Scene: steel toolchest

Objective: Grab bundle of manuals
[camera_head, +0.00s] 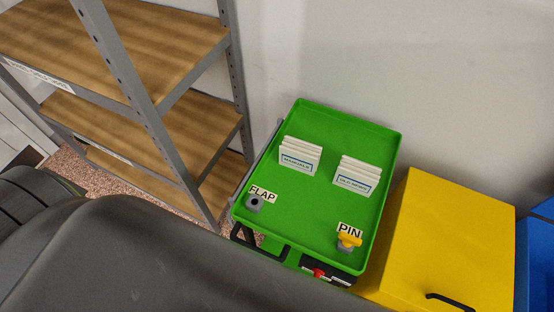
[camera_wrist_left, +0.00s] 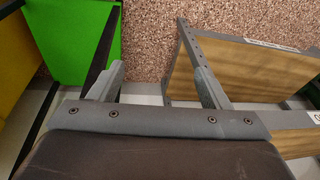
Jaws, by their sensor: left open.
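A bundle of white manuals (camera_head: 299,154) with a blue-edged label reading MANUALS stands on the left part of the green tray top (camera_head: 350,118) in the head view. A similar white bundle (camera_head: 357,177) stands to its right; its label is too small to read surely. My left gripper (camera_wrist_left: 158,82) is open and empty in the left wrist view, its fingers wide apart above the speckled floor. The green unit (camera_wrist_left: 75,40) shows at the upper left there, and the bundles are out of that view. My right gripper is not in view.
A grey knob (camera_head: 254,204) marked FLAP and a yellow pin (camera_head: 348,242) marked PIN are at the tray's near end. A yellow cabinet (camera_head: 450,235) stands to the right. A metal shelf with wooden boards (camera_head: 150,40) stands left. The tray has a raised rim.

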